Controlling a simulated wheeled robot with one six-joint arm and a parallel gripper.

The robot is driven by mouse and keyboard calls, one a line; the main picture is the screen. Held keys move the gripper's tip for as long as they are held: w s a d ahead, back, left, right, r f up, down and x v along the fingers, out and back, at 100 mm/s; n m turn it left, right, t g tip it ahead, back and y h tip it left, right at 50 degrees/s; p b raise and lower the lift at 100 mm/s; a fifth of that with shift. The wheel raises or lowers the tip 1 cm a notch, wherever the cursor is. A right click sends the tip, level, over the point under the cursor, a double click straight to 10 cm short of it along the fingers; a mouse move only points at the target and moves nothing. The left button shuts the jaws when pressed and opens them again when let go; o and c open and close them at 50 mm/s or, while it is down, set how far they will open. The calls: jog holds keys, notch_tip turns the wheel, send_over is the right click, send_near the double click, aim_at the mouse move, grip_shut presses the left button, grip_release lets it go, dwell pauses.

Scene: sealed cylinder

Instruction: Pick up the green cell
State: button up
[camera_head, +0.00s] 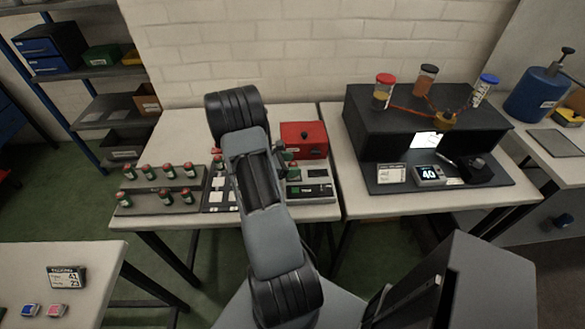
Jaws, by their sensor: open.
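Several small cells with red tops and dark green bodies stand upright in two rows on a grey stepped rack (160,187) at the left of the middle table. One cell in the back row (149,172) and one in the front row (166,198) look alike; I cannot tell which one is the green cell. A small green thing (293,171) also shows beside my arm, partly hidden, and I cannot tell what it is. My arm rises through the middle of the view and hides part of the table. My gripper is hidden behind it.
A red box (304,140) and a grey device with a dark display (308,190) stand right of my arm. A black stand (430,117) with jars is on the right table. A price-like sign (67,277) and two small coloured pieces are on the near left table.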

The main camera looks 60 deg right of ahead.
jog(key=shift+s+d+f, duration=0.2)
jog(key=shift+s+d, duration=0.1)
jog(key=shift+d, duration=0.1)
jog(key=shift+c, duration=0.3)
jog(key=c, duration=1)
jog(key=shift+r, duration=0.1)
jog(key=shift+c, duration=0.2)
